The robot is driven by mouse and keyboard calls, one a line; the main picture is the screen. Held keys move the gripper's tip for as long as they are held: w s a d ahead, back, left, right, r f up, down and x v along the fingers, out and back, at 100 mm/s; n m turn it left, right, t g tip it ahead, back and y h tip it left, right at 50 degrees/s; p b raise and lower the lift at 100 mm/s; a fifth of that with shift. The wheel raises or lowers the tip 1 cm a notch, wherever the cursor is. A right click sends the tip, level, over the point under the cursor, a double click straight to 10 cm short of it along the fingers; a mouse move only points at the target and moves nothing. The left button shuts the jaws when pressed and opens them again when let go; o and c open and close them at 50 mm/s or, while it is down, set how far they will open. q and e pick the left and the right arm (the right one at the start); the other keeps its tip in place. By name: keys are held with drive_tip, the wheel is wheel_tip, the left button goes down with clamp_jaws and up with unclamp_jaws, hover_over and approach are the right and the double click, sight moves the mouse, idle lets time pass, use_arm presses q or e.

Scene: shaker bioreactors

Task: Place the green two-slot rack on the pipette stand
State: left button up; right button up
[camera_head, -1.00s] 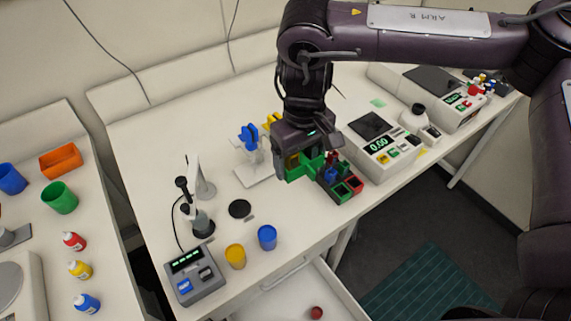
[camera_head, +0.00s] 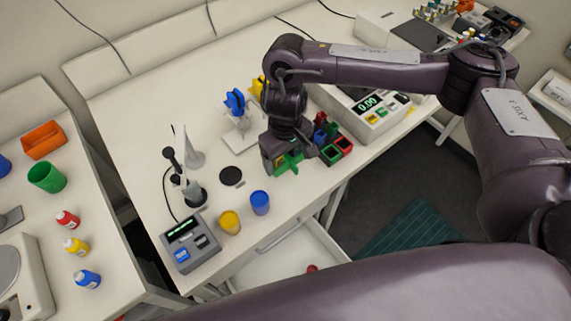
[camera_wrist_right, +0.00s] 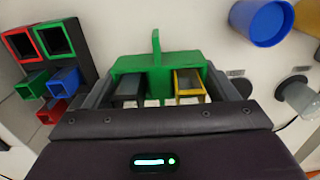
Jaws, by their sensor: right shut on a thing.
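The green two-slot rack (camera_wrist_right: 157,63) is between the fingers of my right gripper (camera_wrist_right: 165,95), which is shut on it. Its two slots show in the right wrist view, one dark grey inside and one yellow inside. In the head view the right gripper (camera_head: 283,158) holds the green rack (camera_head: 289,164) low over the front part of the bench. A white stand with a pale base (camera_head: 239,139) and blue and yellow parts, seemingly the pipette stand, is behind and left of the gripper, partly hidden by the arm. My left gripper is not in view.
A dark rack with red, green and blue square holders (camera_head: 343,143) is just right of my right gripper. A blue cup (camera_head: 260,203) and a yellow cup (camera_head: 229,223) stand at the front left. A black disc (camera_head: 231,176) lies nearby. A drawer (camera_head: 290,262) is open below.

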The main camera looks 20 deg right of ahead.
sight(286, 166)
wheel_tip(286, 166, down, 3)
drive_tip(key=shift+f+b, duration=0.2)
drive_tip(key=shift+b, duration=0.25)
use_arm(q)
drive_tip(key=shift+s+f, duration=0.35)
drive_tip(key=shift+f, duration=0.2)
use_arm(e)
drive_tip(key=shift+f, duration=0.25)
drive_tip(key=o, duration=0.9)
drive_tip(key=shift+f, duration=0.15)
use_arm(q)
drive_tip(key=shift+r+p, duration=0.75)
use_arm(e)
drive_tip(key=shift+o, duration=0.2)
wheel_tip(286, 166, up, 12)
drive_tip(key=shift+r, duration=0.2)
drive_tip(key=shift+f, duration=0.1)
